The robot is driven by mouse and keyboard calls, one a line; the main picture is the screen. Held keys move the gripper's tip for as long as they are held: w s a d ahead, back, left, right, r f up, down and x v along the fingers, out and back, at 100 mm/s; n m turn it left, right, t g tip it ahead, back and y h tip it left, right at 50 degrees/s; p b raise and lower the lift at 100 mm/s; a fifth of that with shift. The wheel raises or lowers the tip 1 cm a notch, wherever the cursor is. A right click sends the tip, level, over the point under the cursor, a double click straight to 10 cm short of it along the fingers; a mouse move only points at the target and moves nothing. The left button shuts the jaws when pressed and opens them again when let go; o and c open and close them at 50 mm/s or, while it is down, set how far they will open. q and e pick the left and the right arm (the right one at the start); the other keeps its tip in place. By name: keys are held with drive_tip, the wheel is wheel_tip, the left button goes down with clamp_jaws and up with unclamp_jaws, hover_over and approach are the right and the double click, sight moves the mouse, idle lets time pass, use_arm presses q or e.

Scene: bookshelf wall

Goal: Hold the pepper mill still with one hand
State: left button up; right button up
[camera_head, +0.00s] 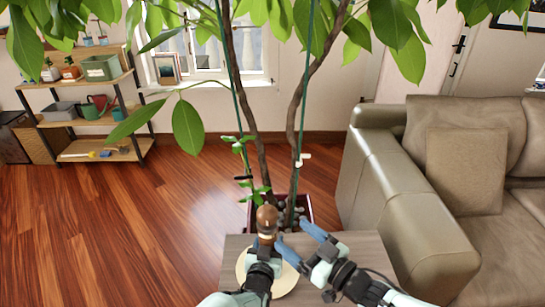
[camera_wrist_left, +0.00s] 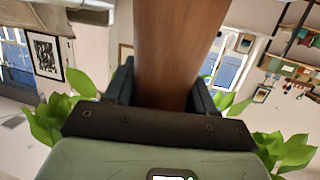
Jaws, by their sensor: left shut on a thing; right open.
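The pepper mill (camera_head: 267,216) is brown wood with a rounded top. It stands upright over a pale round board near the table's front. My left gripper (camera_head: 266,243) is shut on its body, below the top; the fingers hide the lower part in the head view. In the left wrist view the mill's brown body (camera_wrist_left: 176,50) runs between the two dark fingers of the left gripper (camera_wrist_left: 162,92). My right gripper (camera_head: 303,241) is open and empty, just right of the mill, with its blue fingers spread apart.
The pale round board (camera_head: 286,284) lies on a small grey-brown table (camera_head: 375,250). A potted plant (camera_head: 308,205) stands directly behind the table, its leaves hanging overhead. A leather sofa (camera_head: 395,215) is close on the right. Shelves (camera_head: 90,124) stand far left, with open wooden floor before them.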

use_arm(q)
drive_tip(key=shift+s+f, duration=0.1)
drive_tip(key=shift+f, duration=0.15)
drive_tip(key=o, duration=1.3)
drive_tip(key=shift+o, duration=0.2)
drive_tip(key=shift+r, duration=0.2)
